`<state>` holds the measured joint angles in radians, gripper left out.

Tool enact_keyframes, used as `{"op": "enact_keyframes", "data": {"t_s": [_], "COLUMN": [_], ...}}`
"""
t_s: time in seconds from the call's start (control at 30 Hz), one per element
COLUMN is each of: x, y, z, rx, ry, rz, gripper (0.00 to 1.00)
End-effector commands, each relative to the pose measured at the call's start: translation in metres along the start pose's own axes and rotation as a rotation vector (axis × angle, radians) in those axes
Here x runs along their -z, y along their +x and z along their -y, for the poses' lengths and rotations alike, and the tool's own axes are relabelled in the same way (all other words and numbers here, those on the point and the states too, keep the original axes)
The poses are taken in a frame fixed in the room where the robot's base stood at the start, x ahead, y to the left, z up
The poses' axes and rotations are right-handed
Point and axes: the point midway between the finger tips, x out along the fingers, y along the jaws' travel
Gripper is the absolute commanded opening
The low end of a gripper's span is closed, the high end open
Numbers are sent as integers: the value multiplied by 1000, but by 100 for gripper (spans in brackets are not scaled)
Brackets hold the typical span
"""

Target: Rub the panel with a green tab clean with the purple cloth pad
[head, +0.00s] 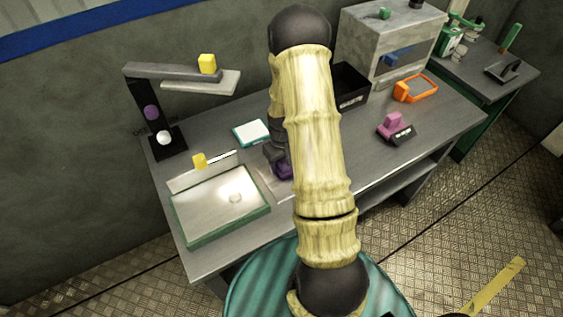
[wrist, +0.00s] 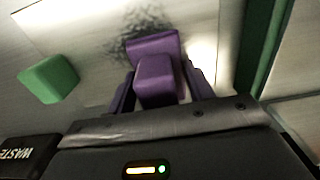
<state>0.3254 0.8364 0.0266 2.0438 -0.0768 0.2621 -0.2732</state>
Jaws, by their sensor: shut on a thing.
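The purple cloth pad (wrist: 152,47) is in my gripper (wrist: 158,88), held by its raised grip block between the two fingers. The pad's far edge lies over or just above a dark speckled smudge (wrist: 125,25) on a pale panel (wrist: 95,75); I cannot tell whether it touches. The green tab (wrist: 50,79) stands left of the pad in the wrist view. In the head view, the purple pad (head: 283,172) shows beside my arm, low over the bench, below my dark gripper (head: 279,160). My arm hides the green tab and most of that panel there.
A black bin (head: 351,84), an orange frame (head: 416,88) and a pink-handled block (head: 393,124) are right.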

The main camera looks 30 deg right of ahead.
Motion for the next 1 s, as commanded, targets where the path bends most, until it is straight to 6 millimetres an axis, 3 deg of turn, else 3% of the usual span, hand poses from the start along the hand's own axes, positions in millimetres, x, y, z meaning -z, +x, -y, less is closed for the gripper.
{"op": "enact_keyframes", "data": {"t_s": [0.43, 1.0], "x": [0, 0], "y": [2, 3], "z": [-14, -3], "rx": [0, 1], "ry": [-1, -1], "rz": [0, 1], "gripper": [34, 34]}}
